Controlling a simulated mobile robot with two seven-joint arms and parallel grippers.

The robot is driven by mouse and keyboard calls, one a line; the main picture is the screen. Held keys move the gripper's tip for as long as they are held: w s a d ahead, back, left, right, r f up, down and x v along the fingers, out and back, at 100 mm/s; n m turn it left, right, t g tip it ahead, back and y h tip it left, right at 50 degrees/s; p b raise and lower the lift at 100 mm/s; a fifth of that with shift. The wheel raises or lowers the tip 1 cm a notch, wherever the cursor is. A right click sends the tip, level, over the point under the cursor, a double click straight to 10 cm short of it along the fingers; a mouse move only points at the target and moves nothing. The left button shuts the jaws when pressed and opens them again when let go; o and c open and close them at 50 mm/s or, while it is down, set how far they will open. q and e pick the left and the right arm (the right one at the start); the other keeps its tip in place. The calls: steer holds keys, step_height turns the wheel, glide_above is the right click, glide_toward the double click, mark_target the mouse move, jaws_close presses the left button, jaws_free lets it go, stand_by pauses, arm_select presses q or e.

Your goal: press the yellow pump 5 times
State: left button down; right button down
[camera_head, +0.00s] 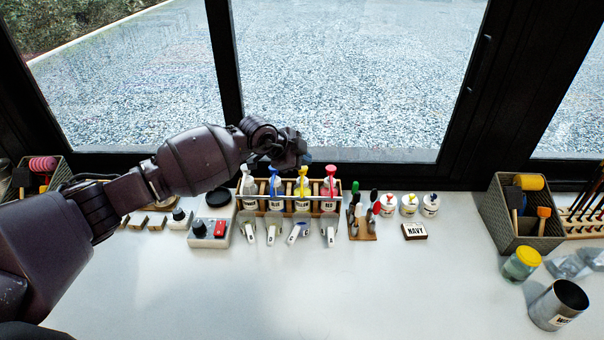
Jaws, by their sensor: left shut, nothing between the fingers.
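The yellow pump (303,180) tops one of the bottles standing in a wooden rack (343,203) at the middle back of the table. A blue pump (274,182) stands to its left and a red pump (331,173) to its right. A white-topped bottle (248,182) is at the rack's left end. My left gripper (303,158) is shut and empty, just above and behind the blue and yellow pump heads. Whether it touches either head I cannot tell. My right gripper is not in view.
A control box with a red switch (220,229) sits left of the rack. Several light-coloured tools lie before the rack. A NAVY block (414,231) and small paint jars (409,204) are right. A grey basket (546,241) and metal cup (556,304) stand far right. The table's front is clear.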

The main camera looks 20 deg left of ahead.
arm_select(q)
steer(key=shift+f, duration=0.8)
stand_by(0.7)
steer(key=shift+r, duration=0.1)
steer(key=shift+r+p, duration=1.1)
steer(key=shift+r, duration=0.15)
steer(key=shift+r+p, duration=0.75)
steer(key=shift+r, duration=2.25)
